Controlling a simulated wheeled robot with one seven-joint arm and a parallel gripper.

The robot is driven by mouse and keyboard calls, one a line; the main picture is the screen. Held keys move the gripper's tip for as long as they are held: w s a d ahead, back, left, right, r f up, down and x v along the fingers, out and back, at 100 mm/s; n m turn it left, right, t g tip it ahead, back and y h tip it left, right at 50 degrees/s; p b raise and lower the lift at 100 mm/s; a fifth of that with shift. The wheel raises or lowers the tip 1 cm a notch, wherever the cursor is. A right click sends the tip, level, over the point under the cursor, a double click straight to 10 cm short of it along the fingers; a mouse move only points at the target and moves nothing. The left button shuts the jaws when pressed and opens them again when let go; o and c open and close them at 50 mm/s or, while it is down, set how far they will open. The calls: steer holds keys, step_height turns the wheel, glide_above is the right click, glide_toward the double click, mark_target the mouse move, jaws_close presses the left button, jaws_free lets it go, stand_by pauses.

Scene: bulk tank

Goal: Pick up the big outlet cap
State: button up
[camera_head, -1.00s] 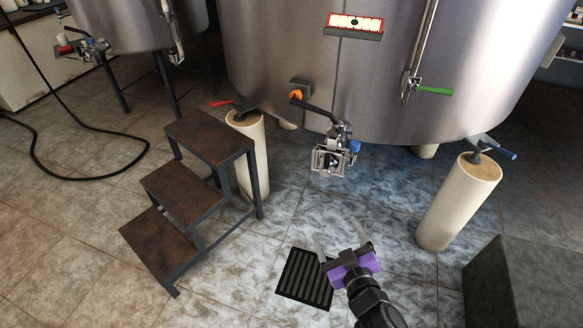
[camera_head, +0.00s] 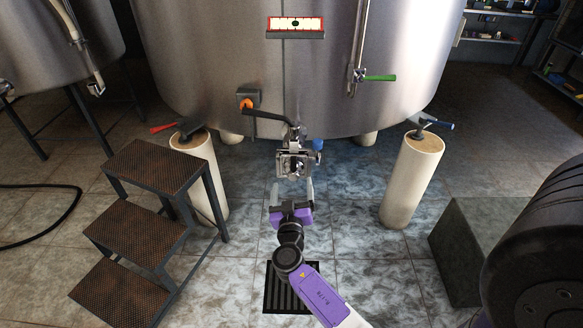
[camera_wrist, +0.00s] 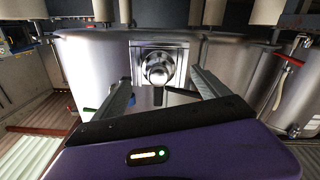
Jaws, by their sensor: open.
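The big outlet cap (camera_wrist: 158,68) is a round metal piece with a knob, set in a square metal clamp at the end of the tank's outlet. In the head view the cap (camera_head: 292,166) faces me below the front of the big steel tank (camera_head: 215,65). My gripper (camera_head: 291,190) is open and empty, just in front of and below the cap, with its fingers pointing at it. In the wrist view my gripper's fingers (camera_wrist: 158,82) stand left and right of the cap, apart from it.
A black lever with an orange end (camera_head: 247,103) is above left of the outlet. Steps (camera_head: 160,170) stand to the left. A pale tank foot (camera_head: 412,180) and a dark block (camera_head: 475,235) are on the right. A floor grate (camera_head: 284,290) lies below my arm.

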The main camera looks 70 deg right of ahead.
mark_target(293, 177)
steer(key=x, duration=0.2)
steer(key=r+p+x, duration=0.1)
steer(key=x, duration=0.1)
steer(key=shift+d, duration=0.25)
steer(key=shift+w+d+f, duration=0.1)
steer(key=shift+w+d, duration=0.1)
steer(key=shift+d, duration=0.3)
jaws_close()
step_height(293, 177, up, 18)
steer(key=p, duration=0.5)
steer(key=shift+p, duration=0.4)
